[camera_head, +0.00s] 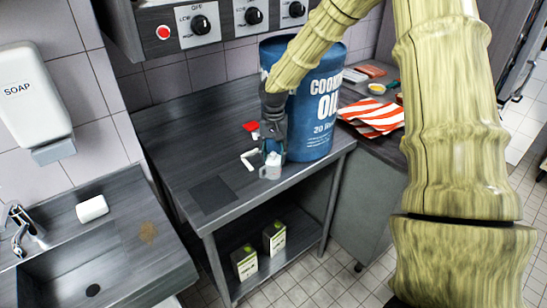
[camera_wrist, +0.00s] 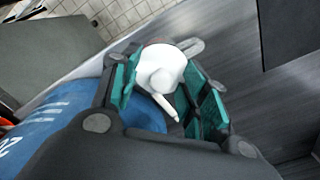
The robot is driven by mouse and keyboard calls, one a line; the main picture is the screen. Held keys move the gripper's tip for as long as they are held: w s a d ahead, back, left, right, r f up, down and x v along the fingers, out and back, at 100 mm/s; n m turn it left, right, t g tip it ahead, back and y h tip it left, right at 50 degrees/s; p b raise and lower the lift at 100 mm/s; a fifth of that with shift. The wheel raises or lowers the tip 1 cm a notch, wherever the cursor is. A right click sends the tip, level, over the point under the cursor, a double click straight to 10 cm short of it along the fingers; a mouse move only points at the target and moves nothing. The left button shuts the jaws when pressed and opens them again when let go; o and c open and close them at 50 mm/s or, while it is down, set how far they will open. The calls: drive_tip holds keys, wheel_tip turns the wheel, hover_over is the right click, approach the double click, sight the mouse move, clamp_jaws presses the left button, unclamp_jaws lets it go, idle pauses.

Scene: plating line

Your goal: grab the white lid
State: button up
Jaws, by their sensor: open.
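A small white pot (camera_head: 271,167) stands at the front edge of the grey steel table, just below my gripper (camera_head: 272,145). In the wrist view, a rounded white top with a raised knob, which looks like the white lid (camera_wrist: 162,70), lies between the teal finger pads. A white spout-like part points toward the bottom of that view. My gripper (camera_wrist: 167,92) is open, with one pad on either side of the white top. I cannot tell whether either pad touches it, or where lid and pot meet.
A big blue cooking oil drum (camera_head: 318,105) stands close beside my gripper. A white angled piece (camera_head: 248,160) and a red item (camera_head: 251,126) lie nearby on the table (camera_head: 185,150). A dark square (camera_head: 213,195) marks clear tabletop at left.

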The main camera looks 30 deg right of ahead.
drive_tip(key=c, duration=0.8)
drive_tip(key=shift+c, duration=0.2)
